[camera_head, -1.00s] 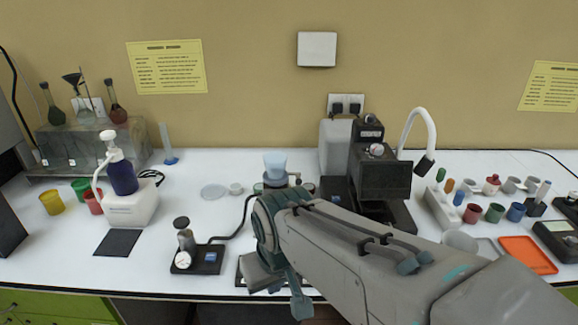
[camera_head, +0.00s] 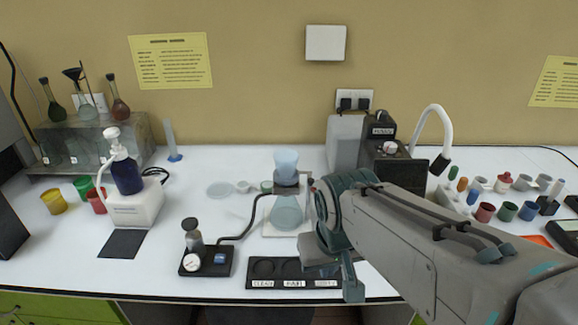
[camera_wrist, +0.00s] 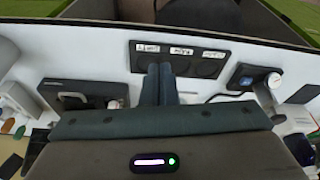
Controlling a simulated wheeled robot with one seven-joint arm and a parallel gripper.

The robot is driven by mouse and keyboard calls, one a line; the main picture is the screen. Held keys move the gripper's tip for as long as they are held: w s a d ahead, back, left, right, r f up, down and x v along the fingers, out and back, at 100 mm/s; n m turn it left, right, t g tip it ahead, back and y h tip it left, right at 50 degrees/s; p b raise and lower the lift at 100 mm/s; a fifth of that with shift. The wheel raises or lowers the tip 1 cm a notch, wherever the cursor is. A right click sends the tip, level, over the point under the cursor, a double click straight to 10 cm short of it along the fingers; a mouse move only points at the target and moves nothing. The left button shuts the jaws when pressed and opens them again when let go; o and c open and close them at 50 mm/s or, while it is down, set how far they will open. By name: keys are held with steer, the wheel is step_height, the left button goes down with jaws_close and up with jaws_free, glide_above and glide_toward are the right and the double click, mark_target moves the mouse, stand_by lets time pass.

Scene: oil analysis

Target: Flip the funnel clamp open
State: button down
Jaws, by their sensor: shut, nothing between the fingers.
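The funnel assembly stands near the middle of the bench in the head view. A pale blue funnel cup (camera_head: 286,162) sits on top of a clear flask (camera_head: 286,212). A grey clamp (camera_head: 287,180) is around the joint between them, with a dark part at its right side. It looks closed, but its latch is too small to tell. My gripper (camera_head: 352,290) is right of and in front of the flask, apart from it, with its fingers pointing down. In the wrist view my gripper (camera_wrist: 160,72) shows its two fingers together and empty. The funnel does not show clearly there.
A black labelled tray (camera_head: 290,272) lies in front of the flask. A small pump with gauge (camera_head: 205,258) stands left, its hose running to the assembly. A black instrument (camera_head: 385,160) stands behind my arm.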

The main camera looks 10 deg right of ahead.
steer(key=w+a+r+h, duration=0.1)
steer(key=w+a+r, duration=0.1)
steer(key=w+r, duration=0.2)
steer(key=w+a+r+m+t+h+b, duration=0.1)
steer(key=w+a+r+h, duration=0.1)
steer(key=w, duration=0.7)
steer(key=w+a+r+h+b, duration=0.1)
steer(key=w+a+r+h, duration=0.1)
steer(key=w+a+r, duration=0.2)
steer(key=w+r, duration=0.2)
steer(key=w, duration=0.1)
steer(key=shift+w+a+m, duration=0.25)
steer(key=shift+m, duration=0.05)
steer(key=w+d+f+p, duration=0.1)
steer(key=w+d+f, duration=0.2)
steer(key=d+f, duration=0.5)
steer(key=shift+w+d+f, duration=0.15)
steer(key=shift+d+f, duration=0.15)
steer(key=shift+f, duration=0.15)
steer(key=shift+t, duration=0.3)
